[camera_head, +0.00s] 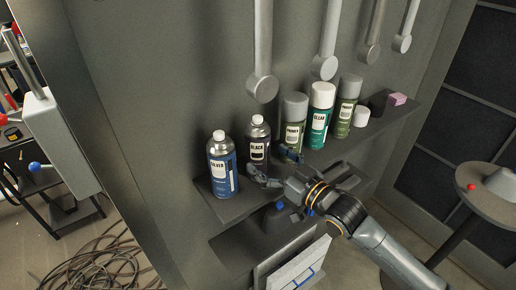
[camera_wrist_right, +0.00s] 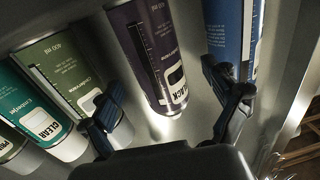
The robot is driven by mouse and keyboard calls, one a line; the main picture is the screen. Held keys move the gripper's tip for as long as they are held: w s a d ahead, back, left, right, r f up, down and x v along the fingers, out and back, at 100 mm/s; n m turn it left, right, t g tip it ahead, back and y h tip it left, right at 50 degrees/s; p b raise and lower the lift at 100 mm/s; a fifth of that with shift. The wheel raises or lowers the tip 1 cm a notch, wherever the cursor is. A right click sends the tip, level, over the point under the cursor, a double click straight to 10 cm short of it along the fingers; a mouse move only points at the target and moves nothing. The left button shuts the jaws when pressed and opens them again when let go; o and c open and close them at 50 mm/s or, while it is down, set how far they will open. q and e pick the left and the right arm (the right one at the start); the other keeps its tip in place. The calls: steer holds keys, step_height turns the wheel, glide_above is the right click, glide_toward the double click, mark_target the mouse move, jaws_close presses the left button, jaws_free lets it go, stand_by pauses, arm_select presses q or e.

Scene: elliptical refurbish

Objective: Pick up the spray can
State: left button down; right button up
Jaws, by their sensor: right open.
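Several spray cans stand upright in a row on a grey wall shelf. From the left, they are a blue SILVER can (camera_head: 222,163), a dark purple BLACK can (camera_head: 258,143), an olive can with a grey cap (camera_head: 294,120), a teal CLEAR can (camera_head: 320,115) and another olive can (camera_head: 347,105). My right gripper (camera_head: 277,168) is open in front of the BLACK can. In the right wrist view, the BLACK can (camera_wrist_right: 150,55) lies between the two spread fingers (camera_wrist_right: 170,108), with gaps visible on both sides. The blue can (camera_wrist_right: 228,35) is just beyond one finger. My left gripper is not in view.
A white cap (camera_head: 361,117) and a pink block (camera_head: 397,99) sit at the shelf's right end. The shelf (camera_head: 235,208) has a bare front strip at left. Grey handles (camera_head: 262,88) hang above. A round table (camera_head: 490,200) stands right; coiled cable (camera_head: 95,262) lies on the floor.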

mark_target(267, 156)
steer(key=p+x, duration=0.1)
steer(key=x, duration=0.2)
steer(key=shift+w+a+r+p, duration=0.1)
steer(key=shift+w+r+p, duration=0.05)
steer(key=shift+w+p, duration=0.2)
steer(key=shift+w+a, duration=0.4)
steer(key=shift+w, duration=0.05)
steer(key=shift+d, duration=0.1)
steer(key=c, duration=1.2)
steer(key=shift+c, duration=1)
